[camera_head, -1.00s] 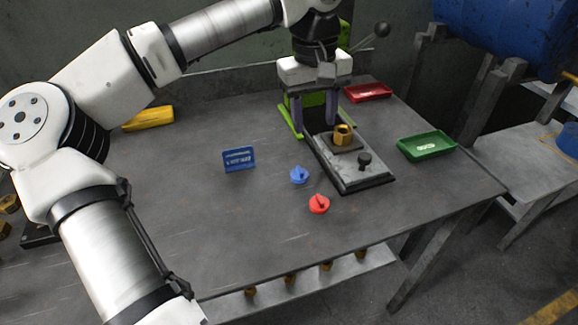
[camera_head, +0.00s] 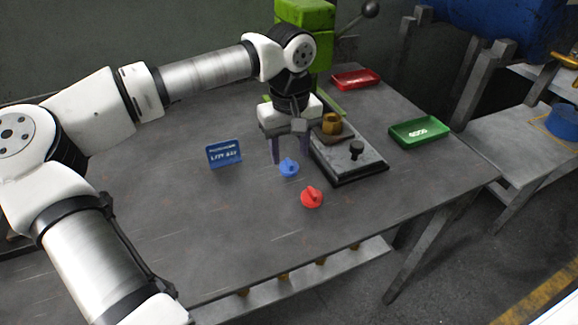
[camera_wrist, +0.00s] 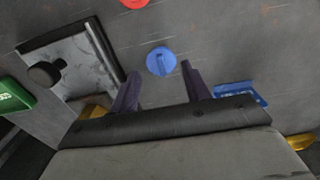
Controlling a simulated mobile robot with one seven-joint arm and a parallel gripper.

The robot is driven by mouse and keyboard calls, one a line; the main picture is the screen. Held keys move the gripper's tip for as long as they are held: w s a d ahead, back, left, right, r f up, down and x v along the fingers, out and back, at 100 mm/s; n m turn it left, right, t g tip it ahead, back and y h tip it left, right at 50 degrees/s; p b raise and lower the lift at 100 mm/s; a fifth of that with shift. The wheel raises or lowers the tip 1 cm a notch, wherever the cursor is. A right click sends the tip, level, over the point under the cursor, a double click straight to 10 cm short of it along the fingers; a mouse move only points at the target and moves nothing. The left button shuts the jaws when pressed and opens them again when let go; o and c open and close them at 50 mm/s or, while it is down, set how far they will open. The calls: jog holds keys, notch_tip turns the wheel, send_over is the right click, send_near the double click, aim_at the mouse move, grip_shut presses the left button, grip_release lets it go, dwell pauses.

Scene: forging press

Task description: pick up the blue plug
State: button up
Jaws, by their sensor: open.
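The blue plug (camera_head: 289,167) is a small round piece with a raised grip, lying on the grey table. In the wrist view the blue plug (camera_wrist: 161,61) sits beyond the fingertips, roughly in line with the gap between them. My gripper (camera_head: 289,157) is open, its two dark fingers pointing down above and just behind the plug. In the wrist view my gripper (camera_wrist: 158,80) shows empty fingers spread apart, and nothing is between them.
A red plug (camera_head: 312,197) lies close in front. The press base (camera_head: 360,168) with a brass piece (camera_head: 332,124) and dark knob is at right. Green (camera_head: 419,131) and red (camera_head: 356,79) trays lie farther back.

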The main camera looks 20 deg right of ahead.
aim_at(289, 161)
notch_tip(289, 161, down, 4)
jog(key=shift+w+a+f+p, duration=0.1)
jog(key=shift+w+p, duration=0.05)
jog(key=shift+p, duration=0.15)
jog(key=c, duration=0.4)
jog(key=shift+o, duration=0.2)
